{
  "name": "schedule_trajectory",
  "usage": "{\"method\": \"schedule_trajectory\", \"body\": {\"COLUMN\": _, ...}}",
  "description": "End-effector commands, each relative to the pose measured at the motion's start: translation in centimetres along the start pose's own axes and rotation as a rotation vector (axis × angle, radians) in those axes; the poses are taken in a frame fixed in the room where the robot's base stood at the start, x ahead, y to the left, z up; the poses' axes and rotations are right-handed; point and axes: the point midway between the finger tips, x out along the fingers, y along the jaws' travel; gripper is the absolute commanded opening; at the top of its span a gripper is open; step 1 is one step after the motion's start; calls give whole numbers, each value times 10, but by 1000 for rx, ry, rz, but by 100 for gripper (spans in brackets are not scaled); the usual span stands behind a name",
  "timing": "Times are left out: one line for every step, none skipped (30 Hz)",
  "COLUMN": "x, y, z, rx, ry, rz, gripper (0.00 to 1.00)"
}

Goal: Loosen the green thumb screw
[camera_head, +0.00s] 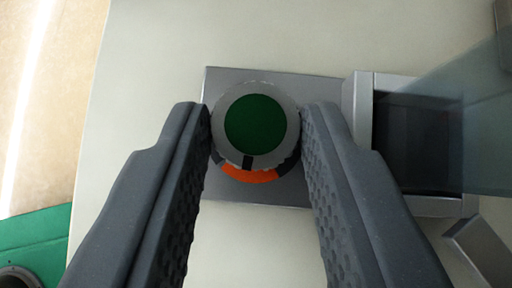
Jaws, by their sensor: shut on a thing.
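The green thumb screw (255,124) is a round grey knurled knob with a green disc on top, seen from above in the head camera view. A dark mark shows on its near rim. It sits on a square grey metal plate (325,88). An orange and dark ring section (250,175) shows below the knob's near edge. My gripper (255,128) has one dark textured finger on each side of the knob and is shut on it. The undersides of the knob and the fingertips' far contact area are partly hidden.
To the right of the plate stands a grey metal frame (360,95) with a dark opening and a translucent panel (470,110). A slanted grey metal piece (480,250) lies at lower right. A green surface (35,240) shows at lower left. The pale tabletop (150,90) left of the plate is clear.

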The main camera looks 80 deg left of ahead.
Motion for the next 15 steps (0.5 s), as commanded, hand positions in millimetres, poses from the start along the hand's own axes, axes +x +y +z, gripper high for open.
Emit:
{"method": "schedule_trajectory", "body": {"x": -1, "y": 1, "z": 0, "rx": 1, "ry": 1, "rz": 5, "gripper": 6}}
{"method": "schedule_trajectory", "body": {"x": -1, "y": 1, "z": 0, "rx": 1, "ry": 1, "rz": 5, "gripper": 6}}
{"method": "schedule_trajectory", "body": {"x": -1, "y": 1, "z": 0, "rx": 2, "ry": 0, "rz": 5, "gripper": 6}}
{"method": "schedule_trajectory", "body": {"x": -1, "y": 1, "z": 0, "rx": 2, "ry": 0, "rz": 5, "gripper": 6}}
{"method": "schedule_trajectory", "body": {"x": -1, "y": 1, "z": 0, "rx": 2, "ry": 0, "rz": 5, "gripper": 6}}
{"method": "schedule_trajectory", "body": {"x": -1, "y": 1, "z": 0, "rx": 2, "ry": 0, "rz": 5, "gripper": 34}}
{"method": "schedule_trajectory", "body": {"x": -1, "y": 2, "z": 0, "rx": 2, "ry": 0, "rz": 5, "gripper": 42}}
{"method": "schedule_trajectory", "body": {"x": -1, "y": 1, "z": 0, "rx": 2, "ry": 0, "rz": 4, "gripper": 50}}
{"method": "schedule_trajectory", "body": {"x": -1, "y": 1, "z": 0, "rx": 2, "ry": 0, "rz": 4, "gripper": 50}}
{"method": "schedule_trajectory", "body": {"x": -1, "y": 1, "z": 0, "rx": 2, "ry": 0, "rz": 4, "gripper": 50}}
{"method": "schedule_trajectory", "body": {"x": -1, "y": 1, "z": 0, "rx": 2, "ry": 0, "rz": 4, "gripper": 50}}
{"method": "schedule_trajectory", "body": {"x": -1, "y": 1, "z": 0, "rx": 2, "ry": 0, "rz": 4, "gripper": 50}}
{"method": "schedule_trajectory", "body": {"x": -1, "y": 1, "z": 0, "rx": 1, "ry": 0, "rz": 4, "gripper": 50}}
{"method": "schedule_trajectory", "body": {"x": -1, "y": 1, "z": 0, "rx": 1, "ry": 0, "rz": 4, "gripper": 50}}
{"method": "schedule_trajectory", "body": {"x": -1, "y": 1, "z": 0, "rx": 1, "ry": 0, "rz": 3, "gripper": 50}}
